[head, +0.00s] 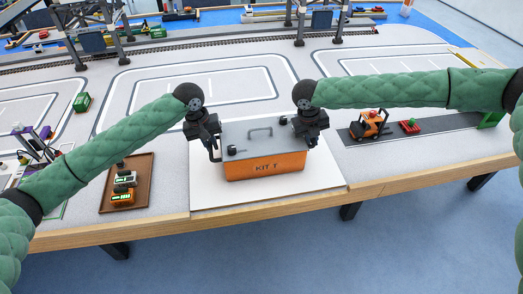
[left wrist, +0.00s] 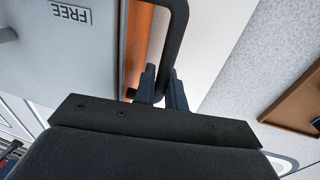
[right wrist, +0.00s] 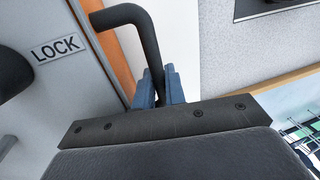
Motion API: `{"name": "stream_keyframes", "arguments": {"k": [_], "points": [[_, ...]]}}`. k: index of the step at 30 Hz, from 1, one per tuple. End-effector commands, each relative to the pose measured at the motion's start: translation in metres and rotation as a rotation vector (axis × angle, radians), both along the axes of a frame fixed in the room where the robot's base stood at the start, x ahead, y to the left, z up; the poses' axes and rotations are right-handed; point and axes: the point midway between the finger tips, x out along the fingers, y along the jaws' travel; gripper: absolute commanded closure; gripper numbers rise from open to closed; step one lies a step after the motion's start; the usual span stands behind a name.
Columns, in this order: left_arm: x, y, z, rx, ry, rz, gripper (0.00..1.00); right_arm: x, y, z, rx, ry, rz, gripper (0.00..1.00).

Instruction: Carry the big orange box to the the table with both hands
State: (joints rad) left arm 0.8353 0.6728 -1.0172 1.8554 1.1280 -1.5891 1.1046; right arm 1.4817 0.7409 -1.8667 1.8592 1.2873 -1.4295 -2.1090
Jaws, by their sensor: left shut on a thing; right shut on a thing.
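The big orange box (head: 265,165) has a grey lid and the lettering "KIT-1" on its front. It sits on a white mat (head: 215,200) near the front edge of the table (head: 380,180). My left gripper (head: 213,152) is shut on the black handle at the box's left end; that handle also shows in the left wrist view (left wrist: 178,40). My right gripper (head: 308,140) is shut on the black handle at the right end, seen in the right wrist view (right wrist: 150,45). The lid shows a "FREE" label (left wrist: 71,12) and a "LOCK" label (right wrist: 57,48). The box looks level.
A brown tray (head: 145,170) with small items lies left of the mat. A toy orange forklift (head: 369,125) and a red block (head: 409,127) stand on the right. Gantry crane models and rails (head: 200,57) run along the back. White-outlined lanes behind the box are mostly clear.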

Motion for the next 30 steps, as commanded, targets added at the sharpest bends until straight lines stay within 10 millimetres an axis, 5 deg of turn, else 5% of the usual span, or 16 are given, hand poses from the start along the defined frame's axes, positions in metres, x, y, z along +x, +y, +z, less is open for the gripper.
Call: {"name": "stream_keyframes", "arguments": {"k": [30], "points": [[0.001,0.001,0.013,0.0,-0.002,0.001,1.0,0.001,-0.001,0.013,-0.001,-0.001,-0.001,1.0]]}}
